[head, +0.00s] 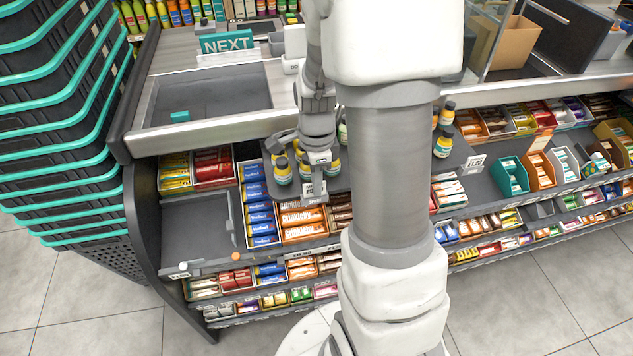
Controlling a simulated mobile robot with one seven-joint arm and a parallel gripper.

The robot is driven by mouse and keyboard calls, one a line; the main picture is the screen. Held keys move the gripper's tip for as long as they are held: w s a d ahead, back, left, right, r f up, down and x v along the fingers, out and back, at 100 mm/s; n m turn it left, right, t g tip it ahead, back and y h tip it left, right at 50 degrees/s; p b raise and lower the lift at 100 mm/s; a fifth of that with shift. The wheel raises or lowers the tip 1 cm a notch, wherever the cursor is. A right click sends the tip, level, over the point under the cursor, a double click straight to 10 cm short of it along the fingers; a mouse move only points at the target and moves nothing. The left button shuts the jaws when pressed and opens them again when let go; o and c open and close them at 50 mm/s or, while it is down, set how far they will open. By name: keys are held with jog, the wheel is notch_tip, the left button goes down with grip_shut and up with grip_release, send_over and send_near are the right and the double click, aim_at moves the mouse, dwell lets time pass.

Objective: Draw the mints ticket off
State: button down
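A white ticket (307,189) with dark print sits at that edge, right beside the fingertips. I cannot tell whether the fingers touch it or how far apart they are. Another white price ticket (475,162) is on the same shelf further right, and a small white ticket (183,271) is on the lower left shelf edge. Which ticket is for mints cannot be read. My arm hides the middle of the shelf.
Blue packs (258,205) and orange bars (302,224) fill boxes below the bottles. An empty grey bay (199,228) lies left of them. A small orange ball-like thing (236,257) sits at the bay's front edge. Stacked baskets (62,130) stand left. Floor in front is clear.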

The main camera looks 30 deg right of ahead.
jog(key=shift+r, duration=0.2)
dwell(0.4)
jog(key=shift+r+p, duration=1.1)
